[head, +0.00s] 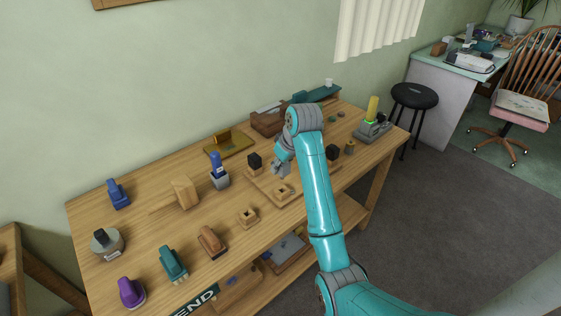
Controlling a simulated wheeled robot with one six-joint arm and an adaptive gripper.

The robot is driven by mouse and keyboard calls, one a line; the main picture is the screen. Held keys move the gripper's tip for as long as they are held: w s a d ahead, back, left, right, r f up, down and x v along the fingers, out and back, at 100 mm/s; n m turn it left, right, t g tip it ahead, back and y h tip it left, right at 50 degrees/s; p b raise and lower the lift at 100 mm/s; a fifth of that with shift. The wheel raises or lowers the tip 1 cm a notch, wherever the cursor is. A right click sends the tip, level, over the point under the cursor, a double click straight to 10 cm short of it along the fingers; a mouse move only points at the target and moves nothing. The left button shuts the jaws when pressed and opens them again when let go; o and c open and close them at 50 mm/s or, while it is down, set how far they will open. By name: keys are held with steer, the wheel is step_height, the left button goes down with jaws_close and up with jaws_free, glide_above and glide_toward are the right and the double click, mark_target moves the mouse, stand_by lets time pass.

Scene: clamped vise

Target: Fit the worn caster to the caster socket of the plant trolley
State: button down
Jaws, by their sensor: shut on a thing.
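My gripper (281,169) points down over the middle of the workbench, above a flat wooden board (262,184). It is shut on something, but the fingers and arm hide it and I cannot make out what. On the board, just below the gripper, a pale wooden block (284,190) has a dark opening in its top. This looks like the caster socket of the plant trolley, though I cannot be sure. A dark block on a wooden base (254,161) stands left of the gripper. A similar dark block (332,153) stands right of my arm. I cannot identify the worn caster.
A blue-handled tool in a grey holder (219,172), a tan wedge block (185,191) and a socketed wooden block (247,216) stand left of the gripper. A grey vise (373,130) with a yellow-green piece is at the right end. A brown box (268,121) stands behind.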

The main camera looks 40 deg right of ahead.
mark_target(286, 173)
steer(key=shift+f, duration=2)
steer(key=shift+f, duration=1.9)
steer(key=c, duration=0.7)
jaws_free()
steer(key=shift+c, duration=0.2)
steer(key=v, duration=0.7)
steer(key=shift+s+r, duration=0.1)
steer(key=shift+r, duration=0.2)
